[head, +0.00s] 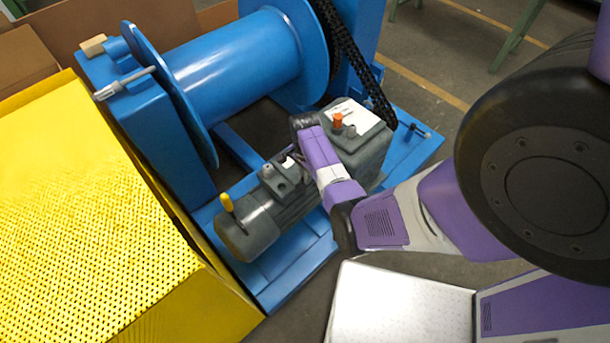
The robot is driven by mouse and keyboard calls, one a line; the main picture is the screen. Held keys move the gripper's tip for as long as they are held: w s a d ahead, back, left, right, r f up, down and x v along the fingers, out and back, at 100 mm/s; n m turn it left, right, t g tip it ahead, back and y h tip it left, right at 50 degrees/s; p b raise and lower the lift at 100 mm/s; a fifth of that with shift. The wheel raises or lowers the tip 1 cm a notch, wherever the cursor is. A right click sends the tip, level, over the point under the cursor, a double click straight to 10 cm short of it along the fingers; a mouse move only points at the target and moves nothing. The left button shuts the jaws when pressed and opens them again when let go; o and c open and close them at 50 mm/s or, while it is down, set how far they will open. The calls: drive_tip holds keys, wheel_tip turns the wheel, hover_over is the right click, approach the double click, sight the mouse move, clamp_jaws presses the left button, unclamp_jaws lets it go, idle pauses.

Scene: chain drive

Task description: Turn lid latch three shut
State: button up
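A blue drum winch (235,65) stands on a blue base frame (290,275), with a dark grey motor (265,215) and gearbox (365,150) in front. A small grey box (282,178) sits on top of the motor. I cannot make out lid latch three or any numbered latch. My purple and white arm reaches in from the right, over the gearbox. My gripper (291,158) is at its end, close to the small box, partly hidden by my wrist. Whether it touches anything, or is open or shut, is not clear.
A yellow perforated guard (90,200) fills the left side. A yellow-tipped handle (227,203) stands up on the motor, and an orange cap (337,121) on the gearbox. A black chain (355,65) runs down behind the gearbox. Open floor (430,60) lies at the upper right.

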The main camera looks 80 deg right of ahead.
drive_tip(key=shift+n, duration=0.4)
clamp_jaws()
drive_tip(key=n+p, duration=0.1)
drive_tip(key=n, duration=0.2)
drive_tip(key=shift+s+n, duration=0.1)
drive_tip(key=shift+n, duration=0.2)
drive_tip(key=n+p, duration=0.1)
drive_tip(key=n, duration=0.3)
drive_tip(key=shift+s+n, duration=0.1)
drive_tip(key=shift+n, duration=0.2)
drive_tip(key=n, duration=0.4)
drive_tip(key=shift+s+p, duration=0.1)
drive_tip(key=shift+p, duration=0.2)
drive_tip(key=shift+d+n, duration=0.1)
drive_tip(key=shift+n, duration=2.4)
drive_tip(key=o, duration=0.7)
unclamp_jaws()
drive_tip(key=shift+o, duration=0.2)
